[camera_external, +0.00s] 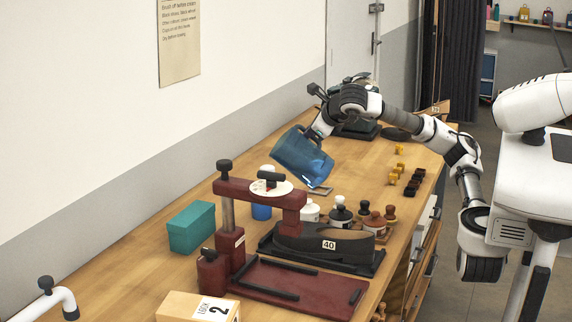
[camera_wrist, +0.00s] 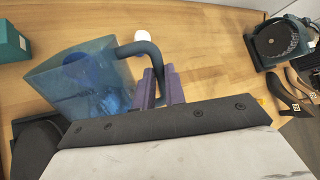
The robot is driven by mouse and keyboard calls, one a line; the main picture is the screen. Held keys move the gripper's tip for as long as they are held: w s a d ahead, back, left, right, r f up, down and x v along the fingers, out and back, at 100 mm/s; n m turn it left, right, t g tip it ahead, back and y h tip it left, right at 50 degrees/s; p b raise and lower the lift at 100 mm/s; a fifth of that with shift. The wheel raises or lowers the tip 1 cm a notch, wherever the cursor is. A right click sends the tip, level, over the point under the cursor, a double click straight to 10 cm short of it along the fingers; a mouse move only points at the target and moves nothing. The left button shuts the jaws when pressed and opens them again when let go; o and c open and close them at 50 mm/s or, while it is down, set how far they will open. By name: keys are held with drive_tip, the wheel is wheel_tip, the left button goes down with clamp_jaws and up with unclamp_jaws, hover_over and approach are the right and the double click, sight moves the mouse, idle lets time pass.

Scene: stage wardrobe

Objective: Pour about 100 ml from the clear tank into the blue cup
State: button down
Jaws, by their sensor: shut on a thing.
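The clear tank (camera_external: 303,158) is a see-through, blue-tinted vessel. The blue cup (camera_external: 262,211) stands on the bench, below and left of the tank, partly hidden by the press arm. A darker blue shape shows through the tank wall in the wrist view. I cannot make out the liquid level or any stream.
The maroon press (camera_external: 228,215) and a black shoe form marked 40 (camera_external: 328,240) stand in front of the cup. Small bottles (camera_external: 341,214) stand to the right. A teal box (camera_external: 192,228) is at left. The wall runs behind; bare wood (camera_external: 357,172) lies right of the tank.

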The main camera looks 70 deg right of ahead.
drive_tip(key=shift+s+f+t+b, duration=0.1)
drive_tip(key=shift+f+t+b, duration=0.2)
drive_tip(key=shift+b, duration=0.95)
drive_tip(key=b, duration=0.3)
drive_tip(key=s+m+t+b, duration=0.1)
drive_tip(key=b, duration=0.2)
drive_tip(key=shift+d+f+t, duration=0.1)
drive_tip(key=shift+d+t, duration=0.05)
drive_tip(key=shift+t, duration=0.15)
drive_tip(key=s+f+m+t+b, duration=0.1)
drive_tip(key=b, duration=0.6)
drive_tip(key=s+f+m+t+b, duration=0.1)
drive_tip(key=t+b, duration=0.1)
drive_tip(key=b, duration=0.5)
drive_tip(key=s+d+f+m+t+b, duration=0.1)
drive_tip(key=s+f+m+t+b, duration=0.1)
drive_tip(key=b, duration=0.5)
drive_tip(key=shift+h, duration=0.3)
drive_tip(key=shift+t+b, duration=0.4)
drive_tip(key=shift+b, duration=0.05)
